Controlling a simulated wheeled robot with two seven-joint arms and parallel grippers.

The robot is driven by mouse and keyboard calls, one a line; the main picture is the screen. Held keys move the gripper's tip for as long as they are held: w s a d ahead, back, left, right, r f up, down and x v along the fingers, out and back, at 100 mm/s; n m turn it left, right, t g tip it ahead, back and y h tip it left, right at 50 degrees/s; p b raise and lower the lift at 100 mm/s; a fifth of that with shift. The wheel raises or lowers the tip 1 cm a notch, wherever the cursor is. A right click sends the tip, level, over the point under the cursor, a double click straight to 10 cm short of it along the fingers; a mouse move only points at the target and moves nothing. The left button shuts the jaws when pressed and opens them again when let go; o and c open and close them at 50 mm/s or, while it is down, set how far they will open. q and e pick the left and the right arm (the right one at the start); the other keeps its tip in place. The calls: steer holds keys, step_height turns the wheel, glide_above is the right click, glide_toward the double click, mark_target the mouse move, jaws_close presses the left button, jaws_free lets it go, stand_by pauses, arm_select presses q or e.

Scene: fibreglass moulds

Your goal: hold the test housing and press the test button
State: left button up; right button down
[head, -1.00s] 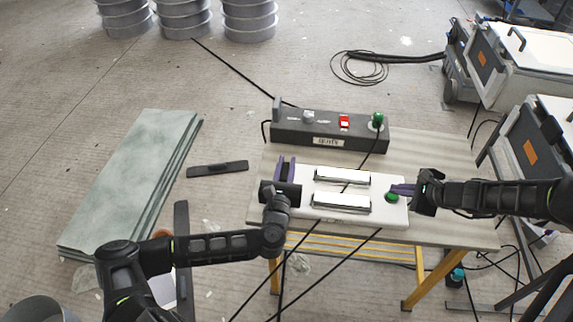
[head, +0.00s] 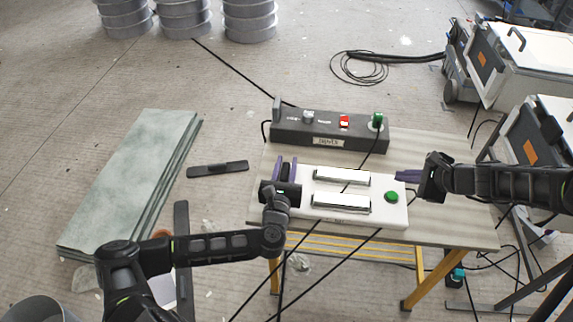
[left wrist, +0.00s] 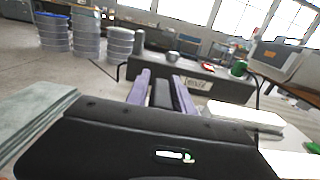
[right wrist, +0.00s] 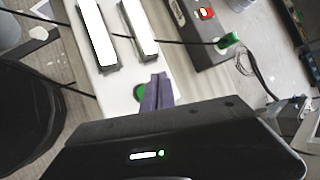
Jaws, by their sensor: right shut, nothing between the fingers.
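The test housing (head: 300,208) is a white box on the bench, with two bright bars on top and a green test button (head: 391,197) at its right end. My left gripper (head: 287,163) is at the housing's left end. Its purple fingers (left wrist: 160,85) stand either side of a dark block and appear closed on it. My right gripper (head: 402,176) is shut and empty, its purple tips just beyond and right of the button, apart from it. In the right wrist view the button (right wrist: 139,93) is partly hidden behind the fingers (right wrist: 157,85).
A dark control box (head: 290,134) with a red switch (head: 344,121) and a green knob (head: 377,120) stands behind the housing. A black cable crosses the housing. The bench (head: 450,215) is clear on the right. Green-grey sheets (head: 130,180) lie left on the floor.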

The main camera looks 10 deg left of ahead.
arm_select(q)
steer(key=o, duration=0.3)
steer(key=shift+s, duration=0.1)
steer(key=s, duration=0.8)
steer(key=s+d, duration=0.1)
steer(key=s, duration=0.2)
steer(key=shift+s, duration=0.4)
